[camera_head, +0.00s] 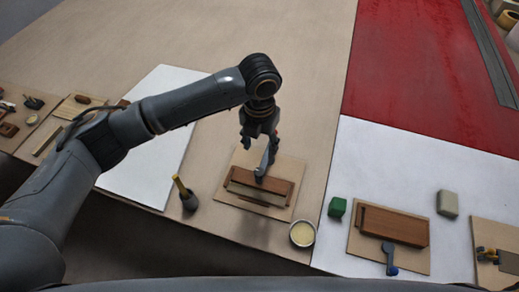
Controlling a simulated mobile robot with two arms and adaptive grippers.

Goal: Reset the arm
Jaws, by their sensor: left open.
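My left arm comes in from the left, and its gripper (264,168) points down over a square board (226,192) in the middle of the table. The gripper is open. A reddish-brown wooden block with a paler strip (257,194) lies on that board, below and in front of the fingertips. A thin grey piece shows at the fingers; I cannot tell whether it is a finger or a separate item. I cannot tell whether the fingertips touch the block. My right gripper is not in view.
A dark pot with a yellow-handled tool (188,198) and a cup of pale contents (302,233) stand near the front edge. Right are a green block (337,207), a grey block (447,203) and another board (359,246). The back of the table (215,35) is clear.

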